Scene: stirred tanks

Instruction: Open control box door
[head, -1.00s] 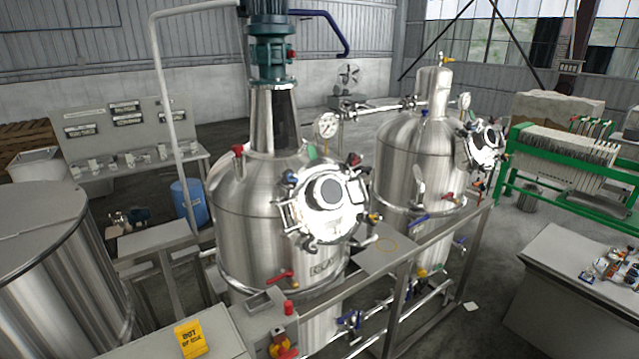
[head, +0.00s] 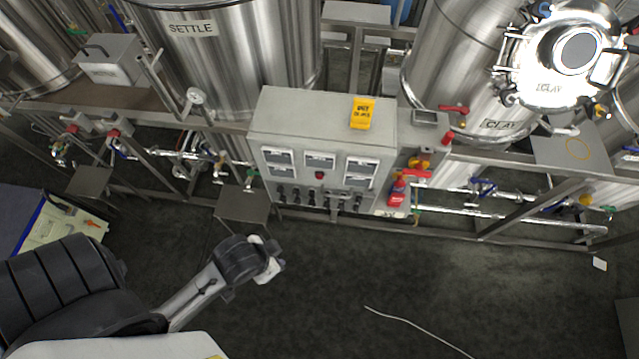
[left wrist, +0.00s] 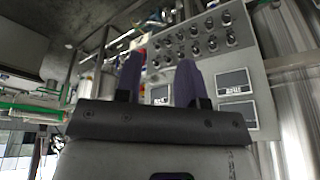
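The control box (head: 322,135) is a grey cabinet on the tank frame, in the middle of the head view. Its front carries several meters, a red button and a row of dark knobs. The front looks closed. The panel (left wrist: 215,65) also shows tilted in the left wrist view. My left gripper (left wrist: 158,60) has its two dark fingers apart, with nothing held between them; it points toward the panel and is apart from it. In the head view my left arm's end is below and left of the box, and its fingers cannot be made out. My right gripper is not in view.
A red-handled switch (head: 398,190) is on the box's right side. Steel tanks (head: 225,60) rise behind. Pipes and valves run along the frame (head: 500,235). The dark floor in front is mostly clear.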

